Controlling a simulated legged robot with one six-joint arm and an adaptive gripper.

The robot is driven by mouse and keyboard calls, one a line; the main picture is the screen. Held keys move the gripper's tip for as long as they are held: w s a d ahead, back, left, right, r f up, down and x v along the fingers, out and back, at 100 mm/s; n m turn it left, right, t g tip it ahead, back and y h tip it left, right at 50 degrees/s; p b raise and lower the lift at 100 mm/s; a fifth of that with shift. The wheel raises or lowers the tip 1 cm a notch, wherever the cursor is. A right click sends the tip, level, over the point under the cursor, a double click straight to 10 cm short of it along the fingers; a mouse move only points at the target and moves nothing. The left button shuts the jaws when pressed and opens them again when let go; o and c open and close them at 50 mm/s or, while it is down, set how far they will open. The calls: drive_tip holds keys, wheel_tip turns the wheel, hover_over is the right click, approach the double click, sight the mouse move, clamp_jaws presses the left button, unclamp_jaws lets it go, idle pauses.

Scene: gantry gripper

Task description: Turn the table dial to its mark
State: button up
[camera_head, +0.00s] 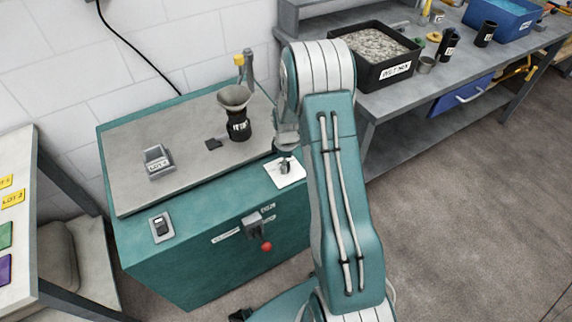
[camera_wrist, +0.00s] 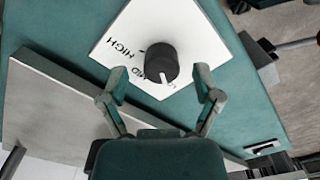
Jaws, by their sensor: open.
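The table dial is a black round knob (camera_wrist: 161,62) on a white plate (camera_wrist: 200,30) lettered HIGH and MID, with a third label mostly hidden. A white pointer line on the knob points down toward the partly hidden label in the wrist view. A small dark mark (camera_wrist: 142,51) is on the plate beside the knob, near HIGH. My gripper (camera_wrist: 160,77) is open, its two fingers spread to either side of the knob; I cannot tell if they touch it. In the head view the plate (camera_head: 291,178) lies on the teal cabinet's right corner, partly under my gripper (camera_head: 285,150).
The teal cabinet (camera_head: 190,262) carries a grey raised board (camera_head: 185,175) with a dark funnel-topped container (camera_head: 238,122) and a small grey box (camera_head: 158,162). A red button (camera_head: 267,246) is on its front. A workbench (camera_head: 400,95) with a gravel bin (camera_head: 385,75) stands right.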

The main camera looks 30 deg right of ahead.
drive_tip(key=shift+f, duration=0.7)
drive_tip(key=shift+a, duration=0.1)
drive_tip(key=c, duration=1.1)
